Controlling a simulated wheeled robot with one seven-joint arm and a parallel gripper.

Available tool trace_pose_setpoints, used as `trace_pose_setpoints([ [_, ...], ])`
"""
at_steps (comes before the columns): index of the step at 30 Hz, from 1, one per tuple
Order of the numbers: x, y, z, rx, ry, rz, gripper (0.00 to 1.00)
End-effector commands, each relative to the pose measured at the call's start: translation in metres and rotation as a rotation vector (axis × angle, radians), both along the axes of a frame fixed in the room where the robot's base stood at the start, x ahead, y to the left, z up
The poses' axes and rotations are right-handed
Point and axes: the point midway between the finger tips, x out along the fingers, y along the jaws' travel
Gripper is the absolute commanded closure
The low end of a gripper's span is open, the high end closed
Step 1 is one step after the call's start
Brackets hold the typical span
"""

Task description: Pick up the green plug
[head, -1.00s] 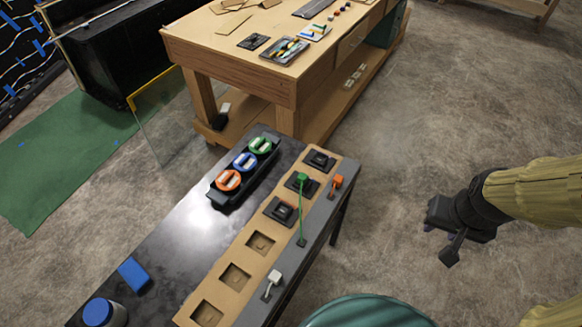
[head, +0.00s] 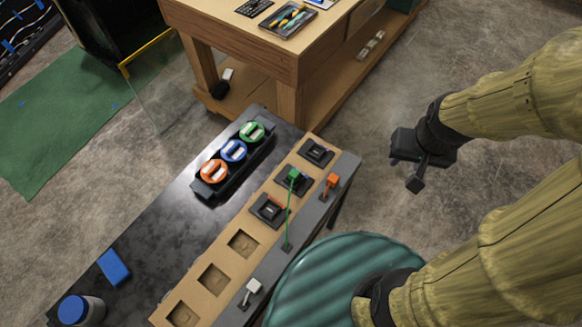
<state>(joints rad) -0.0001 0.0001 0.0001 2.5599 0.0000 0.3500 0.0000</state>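The green plug (head: 293,174) is a small green block on a thin green cord. It sits at one of the dark square sockets (head: 296,181) in the tan panel of the console (head: 222,241). Its cord runs down to the grey strip along the console's right side. My gripper (head: 405,162) is dark and hangs over the floor to the right of the console, well apart from the plug. Nothing shows in it, and its fingers are too unclear to tell open from shut.
An orange plug (head: 332,181) and a white plug (head: 254,286) stand on the grey strip. A black tray (head: 207,189) holds orange, blue and green round pieces. A blue block (head: 113,267) and a blue-lidded jar (head: 80,310) lie at lower left. A wooden workbench (head: 238,57) stands behind.

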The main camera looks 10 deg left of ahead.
Motion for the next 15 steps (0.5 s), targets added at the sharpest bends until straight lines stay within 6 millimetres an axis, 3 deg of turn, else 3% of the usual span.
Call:
trace_pose_setpoints([
  [8, 0.000, 0.000, 0.000, 0.000, 0.000, 0.000, 0.64],
  [11, 0.001, 0.001, -0.001, 0.001, 0.001, -0.002, 0.47],
  [15, 0.014, 0.017, -0.010, 0.015, 0.019, -0.018, 0.47],
])
